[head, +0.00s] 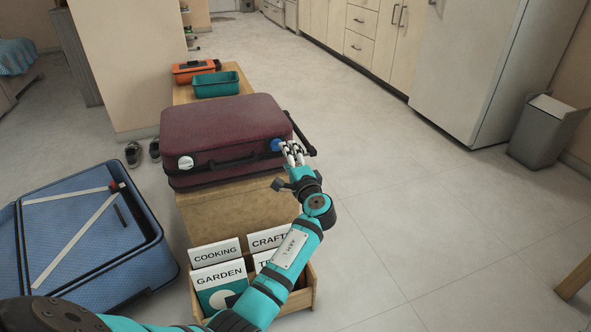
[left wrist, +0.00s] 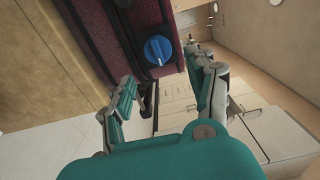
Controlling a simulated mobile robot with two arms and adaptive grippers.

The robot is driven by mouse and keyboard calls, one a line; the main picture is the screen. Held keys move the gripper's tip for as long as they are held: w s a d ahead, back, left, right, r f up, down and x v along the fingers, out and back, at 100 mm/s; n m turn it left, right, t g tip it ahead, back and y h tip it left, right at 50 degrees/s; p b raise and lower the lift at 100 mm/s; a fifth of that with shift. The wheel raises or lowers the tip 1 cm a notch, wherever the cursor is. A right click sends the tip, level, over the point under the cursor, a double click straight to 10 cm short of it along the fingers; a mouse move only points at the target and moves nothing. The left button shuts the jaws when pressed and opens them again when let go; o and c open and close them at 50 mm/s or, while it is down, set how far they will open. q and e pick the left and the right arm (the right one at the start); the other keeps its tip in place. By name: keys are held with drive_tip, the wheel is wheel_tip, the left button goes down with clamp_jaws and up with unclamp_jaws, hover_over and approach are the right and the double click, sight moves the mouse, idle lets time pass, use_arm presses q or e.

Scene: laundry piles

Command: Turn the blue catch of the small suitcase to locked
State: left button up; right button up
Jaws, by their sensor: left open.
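The small suitcase (head: 225,130) is dark red and lies closed on a wooden bench (head: 240,207). Its blue catch (head: 277,145) is a round knob at the right of the front side; in the left wrist view the blue catch (left wrist: 158,50) shows a raised grip bar with a pale mark at one end. A white round catch (head: 186,163) is at the left of the same side. My left gripper (head: 293,152) is open and empty, right beside the blue catch; in the left wrist view the catch lies beyond and between the fingers (left wrist: 165,85), apparently apart from them. My right gripper is not in view.
An open blue suitcase (head: 165,262) lies on the floor at left. A box of labelled cards (head: 310,285) stands below my left arm. Teal (head: 216,84) and orange (head: 193,70) bins sit behind the red suitcase.

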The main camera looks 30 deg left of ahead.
use_arm(q)
drive_tip(key=v, duration=0.7)
idle(0.3)
